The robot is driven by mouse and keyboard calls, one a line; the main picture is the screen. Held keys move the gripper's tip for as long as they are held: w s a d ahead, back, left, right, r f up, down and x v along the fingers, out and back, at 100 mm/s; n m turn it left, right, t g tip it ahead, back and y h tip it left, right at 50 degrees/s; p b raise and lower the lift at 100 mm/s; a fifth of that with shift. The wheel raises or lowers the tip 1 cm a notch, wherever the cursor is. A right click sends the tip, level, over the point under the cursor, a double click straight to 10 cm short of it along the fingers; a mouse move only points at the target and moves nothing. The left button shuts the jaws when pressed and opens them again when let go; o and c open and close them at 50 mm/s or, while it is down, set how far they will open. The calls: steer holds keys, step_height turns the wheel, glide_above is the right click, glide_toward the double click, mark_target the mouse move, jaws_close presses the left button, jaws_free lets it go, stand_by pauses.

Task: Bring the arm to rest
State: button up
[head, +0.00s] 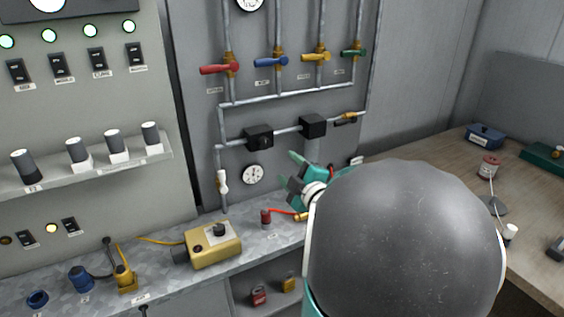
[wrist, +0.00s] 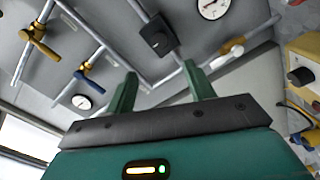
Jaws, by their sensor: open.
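My gripper (wrist: 160,95) shows in the wrist view with its two green fingers apart and nothing between them. It points toward the grey pipe panel (wrist: 110,60). In the head view my gripper (head: 291,178) is partly hidden behind the large dark rounded part of my arm. It is in front of the lower pipes, near a small gauge (head: 253,174), and above the metal bench. I cannot tell its exact distance from the panel.
Red (head: 214,69), blue (head: 271,62), yellow (head: 316,57) and green (head: 352,52) valve handles are on the pipes. A yellow box (head: 212,246) and a red plug (head: 266,217) stand on the grey bench (head: 160,272). A wooden table (head: 430,150) with tools is at the right.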

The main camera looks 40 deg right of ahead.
steer(key=shift+s+a, duration=0.1)
steer(key=shift+s, duration=0.15)
stand_by(0.4)
steer(key=w+a+m+g, duration=0.2)
steer(key=a+m+g, duration=0.45)
steer(key=a, duration=0.65)
steer(key=s+a+f+m+g+y, duration=0.1)
steer(key=s+a+g+y, duration=0.1)
steer(key=s+a, duration=0.4)
steer(key=s+a+f+m+g+y, duration=0.1)
steer(key=s+a+m+g+y, duration=0.1)
steer(key=s+a, duration=0.5)
steer(key=a+g+y, duration=0.1)
steer(key=a, duration=0.5)
steer(key=shift+a, duration=0.25)
